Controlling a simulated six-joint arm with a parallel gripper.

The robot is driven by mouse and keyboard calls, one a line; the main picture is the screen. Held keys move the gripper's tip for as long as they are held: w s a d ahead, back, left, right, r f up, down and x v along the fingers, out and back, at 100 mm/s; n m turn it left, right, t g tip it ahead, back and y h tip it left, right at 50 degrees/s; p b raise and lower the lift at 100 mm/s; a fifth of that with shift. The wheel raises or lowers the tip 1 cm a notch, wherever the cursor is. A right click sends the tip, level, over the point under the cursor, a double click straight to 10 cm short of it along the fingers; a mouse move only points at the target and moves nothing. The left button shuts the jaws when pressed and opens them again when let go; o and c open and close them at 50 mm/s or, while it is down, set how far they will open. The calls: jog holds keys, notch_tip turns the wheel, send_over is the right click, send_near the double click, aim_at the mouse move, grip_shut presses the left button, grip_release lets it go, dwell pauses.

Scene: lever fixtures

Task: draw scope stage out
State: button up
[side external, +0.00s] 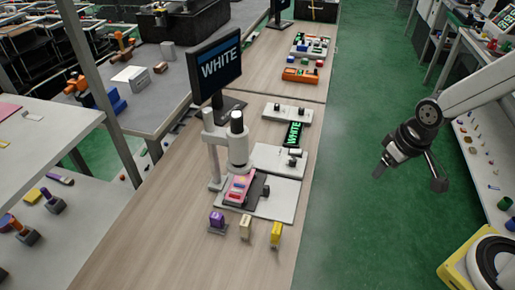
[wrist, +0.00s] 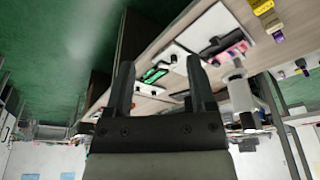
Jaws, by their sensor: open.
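The white scope (side external: 238,150) stands on a white base plate (side external: 285,200) on the wooden bench. Its dark stage (side external: 228,201) sits under the scope head and carries a pink slide (side external: 239,188). A small dark knob (side external: 265,190) is on the stage's right side. In the wrist view the stage (wrist: 213,49) and pink slide (wrist: 232,47) show at the upper right. My gripper (side external: 409,178) is open and empty, hanging over the green floor to the right of the bench, well apart from the stage. Its two fingers are spread in the wrist view (wrist: 161,82).
Purple, cream and yellow blocks (side external: 247,228) stand in front of the scope. A monitor (side external: 215,68) reading WHITE stands behind it. Switch panels (side external: 287,112) and a green WHITE display (side external: 294,134) lie farther back. The air between gripper and bench is clear.

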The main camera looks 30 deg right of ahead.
jog(key=shift+c, duration=0.6)
jog(key=n+g, duration=0.3)
jog(key=n, duration=0.6)
send_over(266, 186)
jog(key=f, duration=1.5)
jog(key=shift+s+d+f, duration=0.1)
jog(key=shift+s+d, duration=0.1)
jog(key=shift+d, duration=0.05)
jog(key=shift+w+a+f, duration=0.15)
jog(key=shift+a+f, duration=0.15)
jog(key=shift+f, duration=0.05)
